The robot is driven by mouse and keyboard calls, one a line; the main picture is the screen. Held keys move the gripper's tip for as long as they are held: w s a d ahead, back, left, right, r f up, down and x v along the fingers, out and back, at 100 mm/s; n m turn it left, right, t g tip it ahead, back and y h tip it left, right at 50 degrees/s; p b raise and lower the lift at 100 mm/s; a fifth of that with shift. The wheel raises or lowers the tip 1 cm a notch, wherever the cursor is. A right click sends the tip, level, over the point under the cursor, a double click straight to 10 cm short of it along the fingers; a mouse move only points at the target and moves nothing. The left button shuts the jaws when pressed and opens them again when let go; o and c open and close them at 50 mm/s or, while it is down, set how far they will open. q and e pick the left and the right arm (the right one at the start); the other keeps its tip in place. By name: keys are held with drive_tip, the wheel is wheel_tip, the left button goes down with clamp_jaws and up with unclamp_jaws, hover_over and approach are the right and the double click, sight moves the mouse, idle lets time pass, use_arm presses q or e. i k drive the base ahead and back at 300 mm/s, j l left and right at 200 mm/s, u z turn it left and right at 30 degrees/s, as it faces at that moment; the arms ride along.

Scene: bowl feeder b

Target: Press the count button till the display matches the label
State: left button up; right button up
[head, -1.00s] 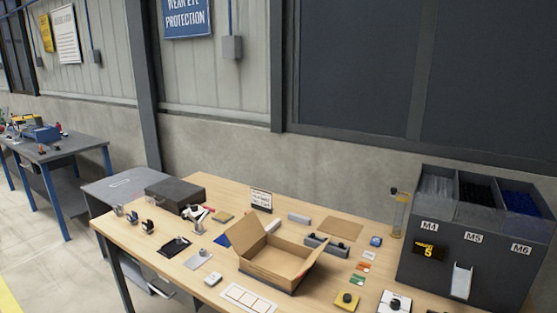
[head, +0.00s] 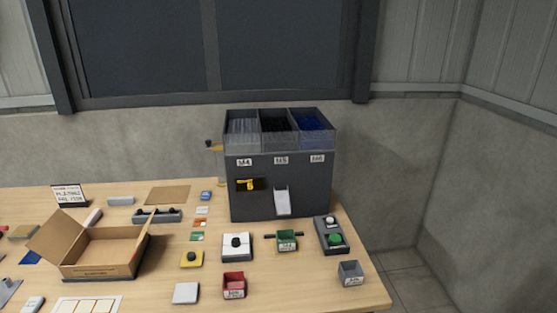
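A grey feeder (head: 279,180) stands at the back of the table, with three bins on top marked M4, M5 and M6. Its small black display (head: 250,184) shows a yellow figure, blurred, that looks like 5. A white label card (head: 69,195) with dark print stands at the back left, its text too small to read surely. A dark box with a green button (head: 334,239) and a second, paler button above it sits right of the feeder's chute. I cannot tell which button is the count button. Neither gripper is in view.
An open cardboard box (head: 98,250) stands at the left. A white box with a black knob (head: 236,246), a yellow box with a black button (head: 191,259), a green bin (head: 287,241), a red bin (head: 234,285) and a grey bin (head: 350,273) stand in front of the feeder.

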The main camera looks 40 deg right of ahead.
sight(334, 238)
drive_tip(key=z, duration=1.65)
